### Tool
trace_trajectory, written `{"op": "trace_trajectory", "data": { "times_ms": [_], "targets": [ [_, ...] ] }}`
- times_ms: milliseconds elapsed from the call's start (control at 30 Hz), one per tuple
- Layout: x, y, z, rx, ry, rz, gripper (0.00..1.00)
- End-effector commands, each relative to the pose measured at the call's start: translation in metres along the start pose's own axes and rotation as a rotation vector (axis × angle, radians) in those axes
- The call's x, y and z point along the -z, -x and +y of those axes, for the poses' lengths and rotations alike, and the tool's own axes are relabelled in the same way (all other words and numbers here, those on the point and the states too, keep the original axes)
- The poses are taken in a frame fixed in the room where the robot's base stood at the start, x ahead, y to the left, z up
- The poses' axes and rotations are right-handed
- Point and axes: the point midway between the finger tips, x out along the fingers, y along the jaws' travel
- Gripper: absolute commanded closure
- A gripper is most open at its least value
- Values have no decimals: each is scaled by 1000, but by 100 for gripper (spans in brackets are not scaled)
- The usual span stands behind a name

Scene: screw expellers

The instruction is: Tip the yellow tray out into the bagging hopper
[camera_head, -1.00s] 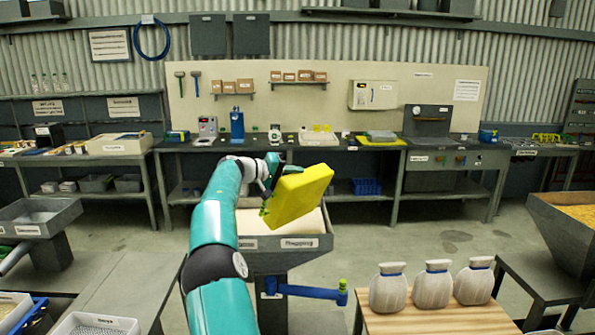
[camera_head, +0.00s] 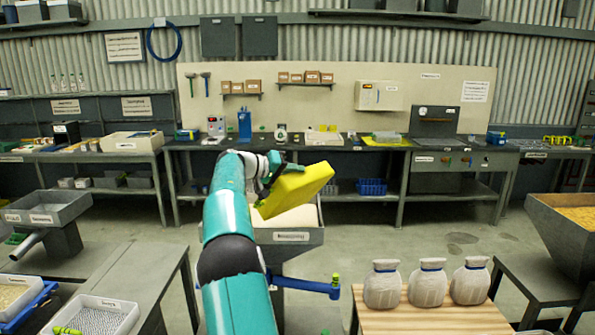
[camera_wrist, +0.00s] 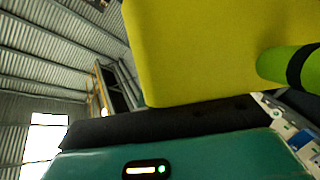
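The yellow tray (camera_head: 298,188) is tilted steeply over a grey hopper (camera_head: 302,238) holding pale material; I take this labelled hopper for the bagging hopper. My gripper (camera_head: 266,178) is at the tray's left side and appears shut on it; the fingertips are largely hidden. In the wrist view the tray (camera_wrist: 215,50) fills the upper right, with a green rounded part (camera_wrist: 285,66) beside it. Whether anything is left in the tray is hidden.
A blue arm with a green knob (camera_head: 305,285) sticks out below the hopper. Several white sacks, one of them here (camera_head: 383,285), stand on a wooden table (camera_head: 430,318) at front right. Another grey hopper (camera_head: 565,235) is far right. Labelled trays (camera_head: 95,315) lie at front left.

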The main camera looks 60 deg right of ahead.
Motion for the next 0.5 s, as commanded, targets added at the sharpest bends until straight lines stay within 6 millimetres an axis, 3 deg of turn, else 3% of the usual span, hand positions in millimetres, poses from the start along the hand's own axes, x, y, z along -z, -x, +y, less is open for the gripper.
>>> {"op": "trace_trajectory", "data": {
  "times_ms": [500],
  "targets": [
    [-49, -7, 24, 72, -180, -1, 100]
  ]
}}
